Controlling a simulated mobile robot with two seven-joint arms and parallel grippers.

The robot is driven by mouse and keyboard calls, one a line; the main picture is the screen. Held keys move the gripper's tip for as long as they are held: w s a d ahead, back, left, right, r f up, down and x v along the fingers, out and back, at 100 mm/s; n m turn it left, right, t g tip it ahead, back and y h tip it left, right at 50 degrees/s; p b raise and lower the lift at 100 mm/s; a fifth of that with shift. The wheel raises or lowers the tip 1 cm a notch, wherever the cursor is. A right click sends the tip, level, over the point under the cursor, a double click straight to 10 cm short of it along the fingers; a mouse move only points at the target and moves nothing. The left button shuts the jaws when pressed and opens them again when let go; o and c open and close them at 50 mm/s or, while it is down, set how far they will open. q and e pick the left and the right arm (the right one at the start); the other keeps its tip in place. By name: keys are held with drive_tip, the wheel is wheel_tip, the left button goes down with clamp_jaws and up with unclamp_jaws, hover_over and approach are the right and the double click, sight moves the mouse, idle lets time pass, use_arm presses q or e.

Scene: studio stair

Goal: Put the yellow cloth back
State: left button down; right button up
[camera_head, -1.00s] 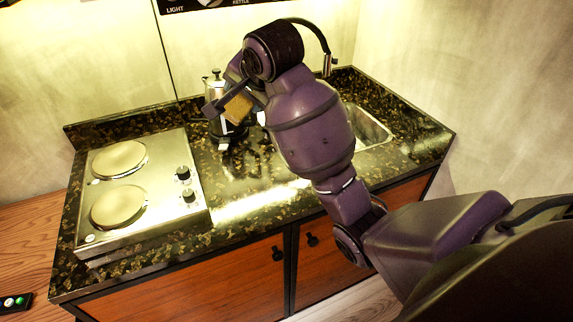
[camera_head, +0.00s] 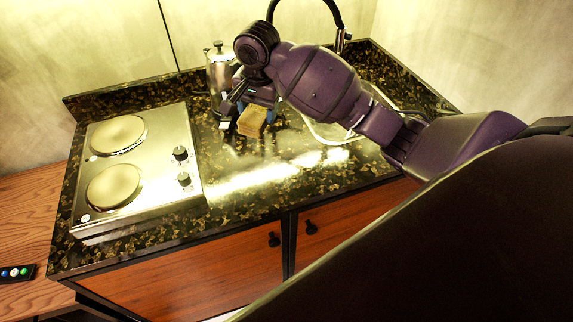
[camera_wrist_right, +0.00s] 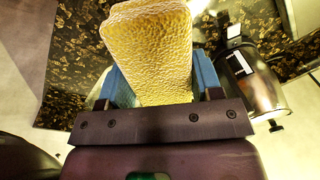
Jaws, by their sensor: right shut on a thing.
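The yellow cloth (camera_head: 252,121) is a small, thick, rectangular block with a rough surface. My right gripper (camera_head: 241,112) is shut on it, over the counter just in front of the metal kettle. In the right wrist view the cloth (camera_wrist_right: 150,45) fills the top middle, held between the two blue fingers of the gripper (camera_wrist_right: 162,85). I cannot tell whether the cloth touches the counter. My left gripper is not in view.
A metal kettle (camera_head: 219,68) stands behind the gripper. A two-plate hob (camera_head: 140,165) is on the left. The sink (camera_head: 325,131) is on the right, partly hidden by my arm, with a black tap (camera_head: 338,15) behind. The dark speckled counter (camera_head: 235,180) is clear in front.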

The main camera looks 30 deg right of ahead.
drive_tip(key=r+m+g, duration=0.1)
drive_tip(key=r, duration=0.1)
hover_over(289, 172)
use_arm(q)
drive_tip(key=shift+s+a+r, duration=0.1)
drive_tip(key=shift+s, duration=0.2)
use_arm(e)
wheel_tip(289, 172, down, 20)
drive_tip(key=shift+f, duration=0.1)
drive_tip(key=shift+f, duration=0.1)
drive_tip(key=o, duration=0.8)
drive_tip(key=shift+o, duration=0.2)
wheel_tip(289, 172, up, 12)
idle(0.3)
idle(0.4)
